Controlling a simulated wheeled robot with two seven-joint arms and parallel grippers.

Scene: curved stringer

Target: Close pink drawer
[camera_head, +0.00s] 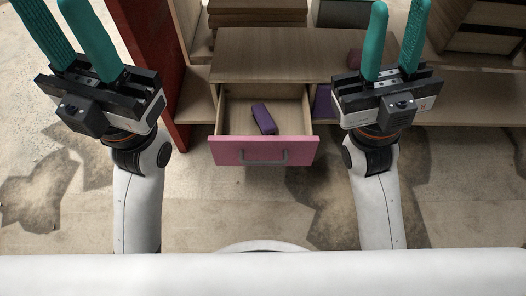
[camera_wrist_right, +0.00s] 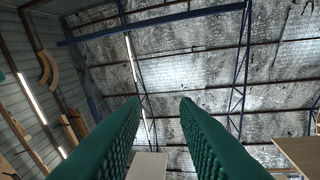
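The pink drawer (camera_head: 262,151) is pulled out from the wooden cabinet, its pink front with a grey handle (camera_head: 264,157) facing me. A purple block (camera_head: 263,118) lies inside it. My left gripper (camera_head: 62,30) is raised to the left of the drawer, its green fingers apart and nothing between them. My right gripper (camera_head: 395,40) is raised to the right of the drawer, also open and empty. In the right wrist view its fingers (camera_wrist_right: 160,110) are apart and point up toward the ceiling. Neither gripper touches the drawer.
The wooden cabinet top (camera_head: 275,55) stands behind the drawer. A red panel (camera_head: 133,60) stands at its left. Wooden shelves (camera_head: 460,100) extend to the right, with a purple item (camera_head: 322,101) partly hidden beside my right gripper. The floor in front of the drawer is clear.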

